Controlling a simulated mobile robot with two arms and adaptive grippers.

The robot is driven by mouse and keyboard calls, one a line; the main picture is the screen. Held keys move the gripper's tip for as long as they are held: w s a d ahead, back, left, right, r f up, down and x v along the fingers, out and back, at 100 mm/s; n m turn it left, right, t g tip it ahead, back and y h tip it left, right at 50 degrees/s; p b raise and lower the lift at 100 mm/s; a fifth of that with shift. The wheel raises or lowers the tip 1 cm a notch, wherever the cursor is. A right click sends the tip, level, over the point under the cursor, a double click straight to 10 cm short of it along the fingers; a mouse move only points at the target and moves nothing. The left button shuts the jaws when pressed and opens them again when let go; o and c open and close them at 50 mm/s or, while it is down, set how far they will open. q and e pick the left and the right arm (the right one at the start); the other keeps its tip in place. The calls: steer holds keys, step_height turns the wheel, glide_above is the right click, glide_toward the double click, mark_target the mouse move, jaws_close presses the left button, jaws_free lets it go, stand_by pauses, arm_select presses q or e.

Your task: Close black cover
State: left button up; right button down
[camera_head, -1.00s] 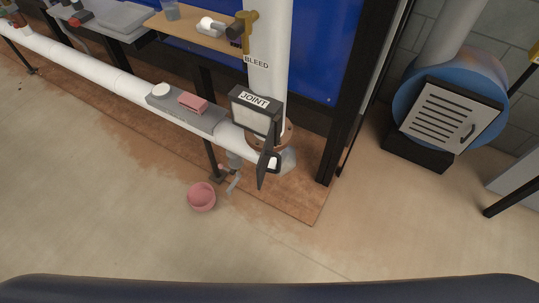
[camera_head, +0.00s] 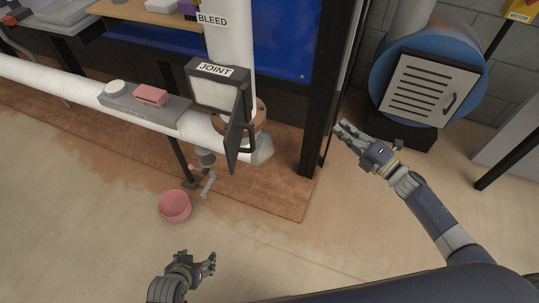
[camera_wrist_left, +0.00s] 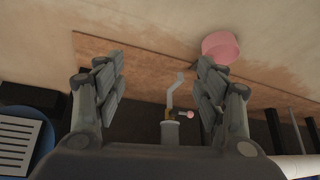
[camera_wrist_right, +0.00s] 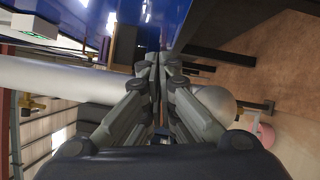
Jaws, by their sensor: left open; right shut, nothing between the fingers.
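The black cover (camera_head: 237,132) is a dark panel with a handle on the white pipe joint. It stands open, swung out from the right side of the box labelled JOINT (camera_head: 217,88), whose pale inside shows. My left gripper (camera_head: 211,265) is open and empty, low in the head view, below the cover and apart from it; its spread fingers show in the left wrist view (camera_wrist_left: 160,78). My right gripper (camera_head: 346,132) is to the right of the cover, apart from it. Its fingers are closed together with nothing between them in the right wrist view (camera_wrist_right: 158,68).
A pink bowl (camera_head: 175,207) stands on the floor below a small tap (camera_head: 207,172). A pink block (camera_head: 150,95) sits on a grey tray (camera_head: 125,100) on the pipe. A black post (camera_head: 322,100) stands between the cover and my right gripper.

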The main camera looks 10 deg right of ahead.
steer(key=s+a+r+n+g+y+b, duration=0.25)
steer(key=r+n+y, duration=0.2)
steer(key=n, duration=0.25)
steer(key=s+a+r+n+g+y+b, duration=0.2)
steer(key=a+r+n+g+y, duration=0.15)
steer(key=r+n, duration=0.35)
steer(key=s+a+r+n+g+b, duration=0.2)
steer(key=s+a+n+g+b, duration=0.2)
steer(key=s+n+g, duration=0.65)
arm_select(q)
step_height(320, 180, up, 15)
steer(key=w+t, duration=0.2)
steer(key=shift+d+t+p, duration=0.2)
steer(key=shift+t+p, duration=0.1)
steer(key=shift+p, duration=0.05)
arm_select(e)
steer(key=w+a+n+t, duration=0.1)
steer(key=w+a+t, duration=0.1)
steer(key=a, duration=1.1)
steer(key=shift+w+a+f+n, duration=0.15)
steer(key=shift+w+f+n, duration=0.15)
steer(key=shift+w, duration=0.25)
arm_select(q)
steer(key=shift+w, duration=0.1)
